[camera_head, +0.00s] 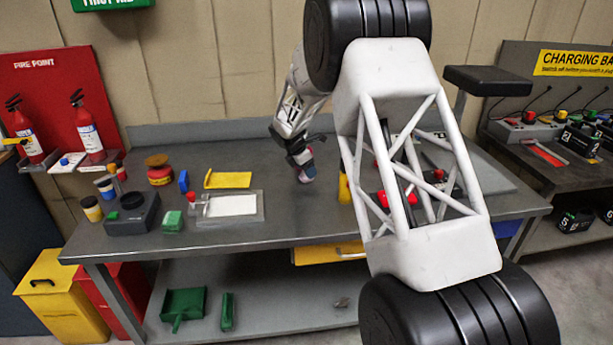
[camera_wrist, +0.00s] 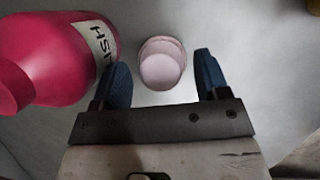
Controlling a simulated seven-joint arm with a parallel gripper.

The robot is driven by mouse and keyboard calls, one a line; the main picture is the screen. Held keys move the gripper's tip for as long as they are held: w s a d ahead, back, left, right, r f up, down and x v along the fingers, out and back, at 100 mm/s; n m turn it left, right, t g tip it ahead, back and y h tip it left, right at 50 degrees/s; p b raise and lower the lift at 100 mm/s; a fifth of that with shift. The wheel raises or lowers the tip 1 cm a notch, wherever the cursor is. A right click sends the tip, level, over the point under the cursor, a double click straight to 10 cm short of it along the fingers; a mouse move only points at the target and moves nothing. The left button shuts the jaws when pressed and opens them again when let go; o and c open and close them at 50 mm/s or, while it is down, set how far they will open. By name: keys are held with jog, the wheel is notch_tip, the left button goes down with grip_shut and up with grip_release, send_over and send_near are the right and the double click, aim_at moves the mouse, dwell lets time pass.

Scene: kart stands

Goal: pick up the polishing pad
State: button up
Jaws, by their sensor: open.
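A pale pink round pad (camera_wrist: 161,64), which I take for the polishing pad, shows in the wrist view on a grey surface. My gripper (camera_wrist: 162,76) is open, with its two blue fingers on the left and right of the pad and a gap on each side. I cannot tell how far the fingertips are above the surface. In the head view my gripper (camera_head: 303,170) is low over the middle of the workbench (camera_head: 290,215). The pad is too small and covered to make out there.
A red bottle (camera_wrist: 68,55) with a partly readable label lies close beside the left finger in the wrist view. A yellow tray (camera_head: 228,180), a framed white sheet (camera_head: 232,205) and a black box (camera_head: 132,213) stand to the left. My arm hides much of the bench's right side.

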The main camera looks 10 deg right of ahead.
dwell(0.5)
jog(key=c, duration=1.1)
jog(key=shift+o, duration=0.2)
jog(key=shift+r, duration=0.1)
jog(key=shift+r, duration=0.25)
jog(key=s, duration=4.5)
jog(key=o, duration=0.3)
jog(key=shift+c, duration=0.7)
